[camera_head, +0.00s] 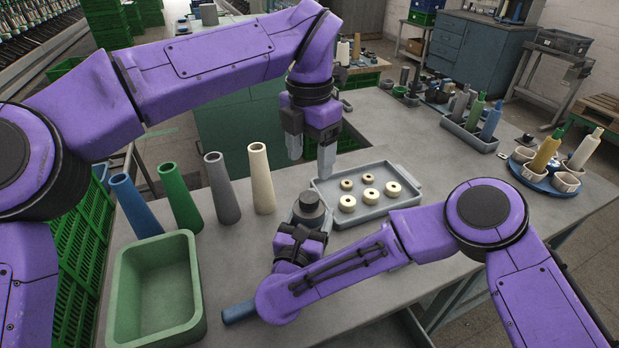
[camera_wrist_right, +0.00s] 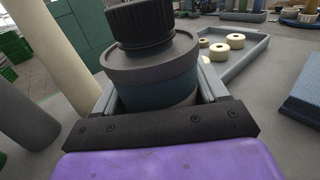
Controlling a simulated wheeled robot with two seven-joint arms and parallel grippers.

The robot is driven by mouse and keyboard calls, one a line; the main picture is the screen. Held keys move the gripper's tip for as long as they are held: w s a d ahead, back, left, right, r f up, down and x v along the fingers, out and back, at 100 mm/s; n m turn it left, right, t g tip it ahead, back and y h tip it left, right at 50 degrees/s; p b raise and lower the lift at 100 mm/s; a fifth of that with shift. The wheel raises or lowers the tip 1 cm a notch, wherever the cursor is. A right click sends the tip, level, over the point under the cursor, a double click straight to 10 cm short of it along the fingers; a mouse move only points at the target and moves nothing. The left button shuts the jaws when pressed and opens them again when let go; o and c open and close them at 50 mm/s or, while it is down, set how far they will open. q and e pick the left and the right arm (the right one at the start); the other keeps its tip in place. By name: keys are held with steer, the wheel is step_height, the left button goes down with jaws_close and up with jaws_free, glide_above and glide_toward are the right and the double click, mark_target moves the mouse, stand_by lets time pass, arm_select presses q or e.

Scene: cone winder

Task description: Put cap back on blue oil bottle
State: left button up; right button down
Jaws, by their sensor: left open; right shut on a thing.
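My right gripper (camera_head: 303,228) is shut on the oil bottle (camera_wrist_right: 158,92), a dark blue-grey cylinder with a grey shoulder, held upright between the fingers near the table's middle. A black ridged cap (camera_wrist_right: 140,22) sits on top of the bottle in the right wrist view; it also shows in the head view (camera_head: 309,198). I cannot tell whether it is fully screwed down. My left gripper (camera_head: 310,163) is open and empty, pointing down above and a little behind the bottle, apart from the cap. The bottle's lower part is hidden by my right gripper.
A grey tray (camera_head: 375,208) with several cream rings stands right behind the bottle. Blue, green, grey and cream cones (camera_head: 262,180) stand to the left. A green bin (camera_head: 125,300) is front left. A blue cylinder (camera_head: 240,312) lies by my right arm.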

arm_select(q)
steer(key=shift+r, duration=1.6)
arm_select(e)
jaws_free()
steer(key=b+v, duration=0.2)
steer(key=v, duration=0.7)
steer(key=shift+s+a, duration=0.15)
steer(key=shift+s, duration=0.15)
arm_select(q)
step_height(320, 180, down, 3)
steer(key=shift+r+b, duration=0.15)
steer(key=shift+b, duration=0.15)
arm_select(e)
steer(key=shift+s, duration=0.45)
